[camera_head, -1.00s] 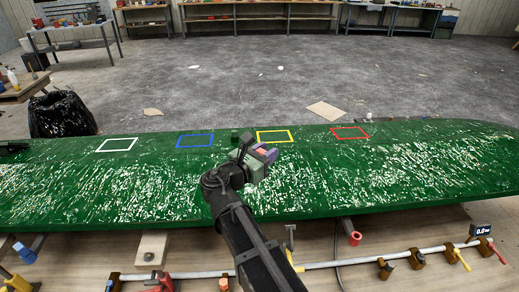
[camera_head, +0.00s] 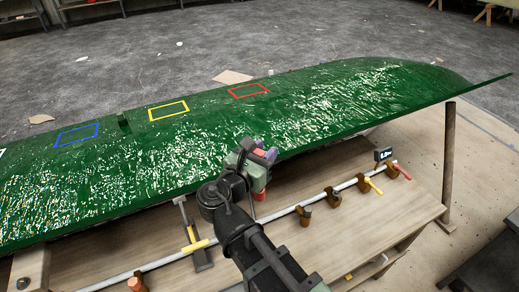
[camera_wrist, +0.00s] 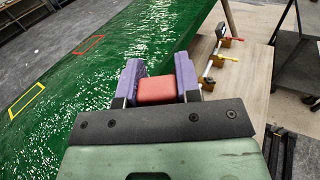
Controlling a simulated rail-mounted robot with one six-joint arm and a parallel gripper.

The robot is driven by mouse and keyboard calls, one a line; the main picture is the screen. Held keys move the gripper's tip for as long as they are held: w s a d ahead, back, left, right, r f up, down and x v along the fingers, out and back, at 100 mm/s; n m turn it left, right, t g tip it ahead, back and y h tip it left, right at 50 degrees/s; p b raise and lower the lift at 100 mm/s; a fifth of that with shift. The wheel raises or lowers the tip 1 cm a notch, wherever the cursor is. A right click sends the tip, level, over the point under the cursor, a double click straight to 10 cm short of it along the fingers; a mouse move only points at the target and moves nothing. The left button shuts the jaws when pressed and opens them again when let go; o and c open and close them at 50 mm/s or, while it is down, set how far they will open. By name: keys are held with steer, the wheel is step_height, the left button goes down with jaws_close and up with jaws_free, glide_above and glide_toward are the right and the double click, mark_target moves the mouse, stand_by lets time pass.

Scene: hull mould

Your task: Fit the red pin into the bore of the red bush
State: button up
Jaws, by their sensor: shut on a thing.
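My gripper (camera_head: 262,155) has purple jaws and is over the near edge of the green hull mould. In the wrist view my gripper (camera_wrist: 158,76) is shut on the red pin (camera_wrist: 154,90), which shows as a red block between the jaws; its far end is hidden. The red bush (camera_head: 260,195) is on the wooden bench just below my gripper in the head view, partly hidden by it. Its bore cannot be made out. The pin and bush look apart, but the height between them is hard to tell. The bush is not seen in the wrist view.
The green hull mould (camera_head: 200,165) spans the scene, with blue (camera_head: 77,134), yellow (camera_head: 169,111) and red (camera_head: 248,90) outlines. A long bar with several clamps (camera_head: 333,197) runs along the wooden bench (camera_head: 400,210). A small display (camera_head: 383,155) stands near its right end.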

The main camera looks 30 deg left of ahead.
step_height(320, 180, down, 6)
steer(key=b, duration=0.6)
steer(key=shift+f+b, duration=1.95)
stand_by(0.9)
steer(key=o, duration=1)
steer(key=s, duration=1)
steer(key=shift+s+a, duration=0.2)
steer(key=shift+s, duration=0.15)
